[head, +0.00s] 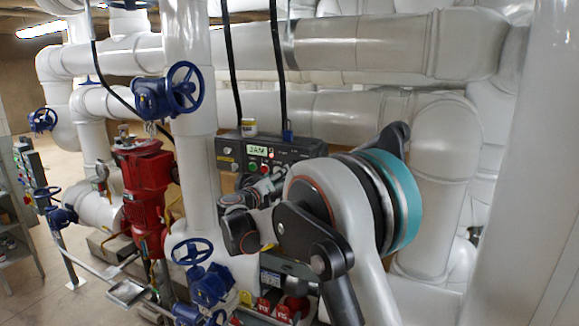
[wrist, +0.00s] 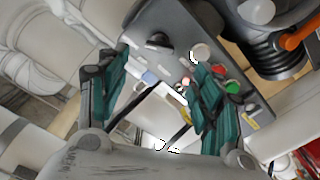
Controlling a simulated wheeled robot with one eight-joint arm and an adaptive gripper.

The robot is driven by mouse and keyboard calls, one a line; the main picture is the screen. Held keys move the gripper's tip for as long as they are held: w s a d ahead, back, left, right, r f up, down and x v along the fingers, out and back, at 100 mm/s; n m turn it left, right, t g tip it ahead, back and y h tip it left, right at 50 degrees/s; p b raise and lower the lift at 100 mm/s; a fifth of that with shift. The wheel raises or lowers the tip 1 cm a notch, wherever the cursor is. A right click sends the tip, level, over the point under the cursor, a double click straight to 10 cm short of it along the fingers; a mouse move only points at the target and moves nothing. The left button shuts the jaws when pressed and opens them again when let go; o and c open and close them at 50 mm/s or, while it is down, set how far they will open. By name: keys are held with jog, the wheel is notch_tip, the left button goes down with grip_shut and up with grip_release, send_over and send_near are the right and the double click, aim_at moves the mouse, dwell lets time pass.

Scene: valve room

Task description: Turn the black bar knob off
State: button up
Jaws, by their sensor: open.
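The black bar knob (wrist: 158,41) shows in the wrist view near the upper left end of the dark grey control panel (wrist: 180,17). Which way its bar points is hard to tell. In the head view the panel (head: 232,166) stands behind my arm, and I cannot pick out the knob there. My gripper (wrist: 163,90) is open, its two teal-padded fingers spread wide with nothing between them. In the wrist view the knob appears beyond and between the fingers, apart from both. The right finger covers part of the panel. My arm hides much of the gripper in the head view.
A blue connector (wrist: 150,77) and black cables rise from the panel's top. White pipes surround the panel. A red pump (head: 146,195) and blue valve wheels (head: 185,87) stand left.

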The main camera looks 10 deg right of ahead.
jog(key=p+x, duration=0.2)
jog(key=x, duration=0.9)
jog(key=c, duration=1.1)
